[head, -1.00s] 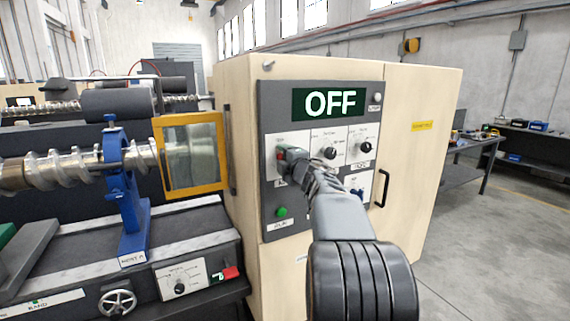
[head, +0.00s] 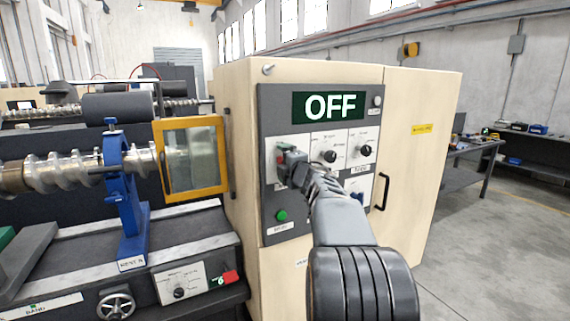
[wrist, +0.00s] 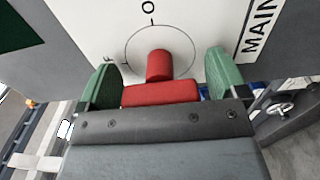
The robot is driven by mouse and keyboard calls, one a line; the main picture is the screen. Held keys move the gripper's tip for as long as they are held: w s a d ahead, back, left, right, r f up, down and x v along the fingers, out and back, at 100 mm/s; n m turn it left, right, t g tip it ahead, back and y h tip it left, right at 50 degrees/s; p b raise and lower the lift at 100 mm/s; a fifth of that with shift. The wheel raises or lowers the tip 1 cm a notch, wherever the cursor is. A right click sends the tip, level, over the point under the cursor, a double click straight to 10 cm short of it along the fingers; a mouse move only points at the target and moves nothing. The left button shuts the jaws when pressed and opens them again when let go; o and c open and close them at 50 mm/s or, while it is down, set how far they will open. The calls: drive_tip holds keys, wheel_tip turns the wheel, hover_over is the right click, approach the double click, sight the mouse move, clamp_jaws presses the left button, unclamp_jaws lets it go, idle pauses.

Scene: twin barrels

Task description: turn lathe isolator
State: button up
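The red isolator handle (wrist: 160,92) is on a white plate with a dial circle in the wrist view. Its narrow part points roughly toward the "O" mark, and part of a "MAIN" label shows at the right. My gripper (wrist: 162,85) is open, with one green finger pad on each side of the handle and a visible gap on both sides. In the head view my gripper (head: 287,160) is at the left plate of the panel (head: 268,220) and mostly hides the handle. The display (head: 328,106) reads "OFF".
Two black knobs (head: 330,156) and (head: 365,150) sit right of my gripper, with a green button (head: 281,215) below. A black door handle (head: 382,190) is further right. The lathe with a yellow-framed guard (head: 192,155) stands left.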

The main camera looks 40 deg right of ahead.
drive_tip(key=shift+s, duration=0.1)
drive_tip(key=s+a+b, duration=0.1)
drive_tip(key=s, duration=1.2)
drive_tip(key=shift+s+a, duration=0.3)
drive_tip(key=shift+a, duration=0.1)
